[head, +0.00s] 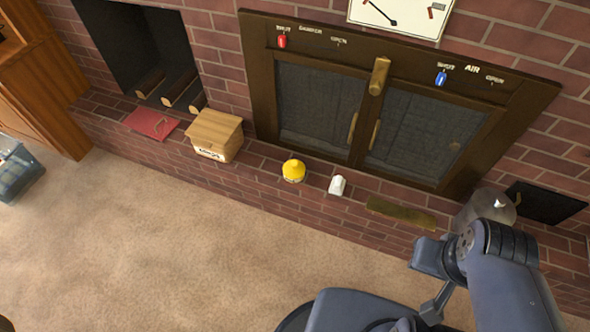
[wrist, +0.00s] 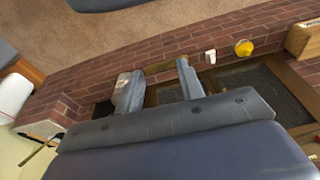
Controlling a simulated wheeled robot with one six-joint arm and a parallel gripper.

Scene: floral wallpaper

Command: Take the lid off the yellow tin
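The yellow tin (head: 293,171) stands on the brick hearth (head: 255,187) in front of the fireplace doors, with its yellow lid on top. It also shows in the wrist view (wrist: 243,48), upper right. My gripper (wrist: 155,82) shows in the wrist view with its two fingers apart and nothing between them. In the head view my arm is at the lower right, well to the right of the tin and apart from it. The gripper's fingertips are hard to make out in the head view.
A wooden box (head: 216,136) stands left of the tin, and a small white object (head: 337,185) right of it. Farther right lie a flat brass-coloured piece (head: 401,212) and a grey metal container (head: 484,208). A red book (head: 152,124) lies far left.

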